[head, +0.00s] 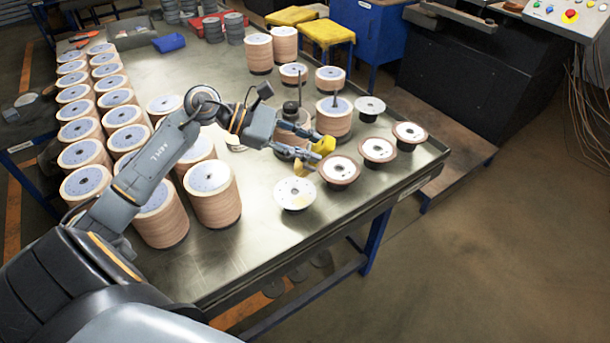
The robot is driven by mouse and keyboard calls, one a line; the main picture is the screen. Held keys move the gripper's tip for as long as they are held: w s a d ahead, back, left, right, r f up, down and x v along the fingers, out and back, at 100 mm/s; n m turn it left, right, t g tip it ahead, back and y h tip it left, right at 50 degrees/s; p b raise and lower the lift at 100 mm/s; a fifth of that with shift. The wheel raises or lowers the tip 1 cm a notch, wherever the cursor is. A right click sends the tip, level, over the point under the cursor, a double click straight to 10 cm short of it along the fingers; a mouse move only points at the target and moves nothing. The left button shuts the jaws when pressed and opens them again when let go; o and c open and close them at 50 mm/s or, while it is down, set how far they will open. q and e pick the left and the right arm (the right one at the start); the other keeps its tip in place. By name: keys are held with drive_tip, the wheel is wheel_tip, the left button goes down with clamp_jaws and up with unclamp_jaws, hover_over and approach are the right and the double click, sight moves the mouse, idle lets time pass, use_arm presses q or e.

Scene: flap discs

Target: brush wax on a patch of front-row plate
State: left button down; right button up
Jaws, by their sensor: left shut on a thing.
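The front row of plates runs along the table's near right edge. It holds a bare pale plate (295,194), two red-rimmed plates (339,170) (378,150) and another reddish-rimmed plate (409,132). The pale plate has a faint yellowish patch near its top. My left gripper (315,157), with yellow fingertips, is above and just behind the pale plate and the nearest red-rimmed plate. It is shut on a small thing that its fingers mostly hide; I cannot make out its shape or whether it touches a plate. My right gripper is out of view.
Tall stacks of discs (212,195) fill the table's left side. Behind my gripper stand a stack with a spindle (334,118), a partly hidden stack and a grey plate (370,104). A blue tray (169,43) lies farther back. The metal table (240,255) is bare at its near edge.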

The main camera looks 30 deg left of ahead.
sight(317, 144)
use_arm(q)
drive_tip(key=shift+n, duration=0.6)
drive_tip(key=r+p, duration=0.1)
drive_tip(key=w+d+r+p, duration=0.1)
drive_tip(key=p, duration=0.1)
drive_tip(key=r+p, duration=0.2)
drive_tip(key=shift+w+d, duration=0.2)
drive_tip(key=shift+w, duration=0.2)
drive_tip(key=shift+w+d+r+n+y+p, duration=0.25)
drive_tip(key=shift+d+n+y+p, duration=0.05)
drive_tip(key=shift+y+p, duration=0.1)
drive_tip(key=shift+f+b, duration=0.95)
drive_tip(key=shift+f, duration=1.65)
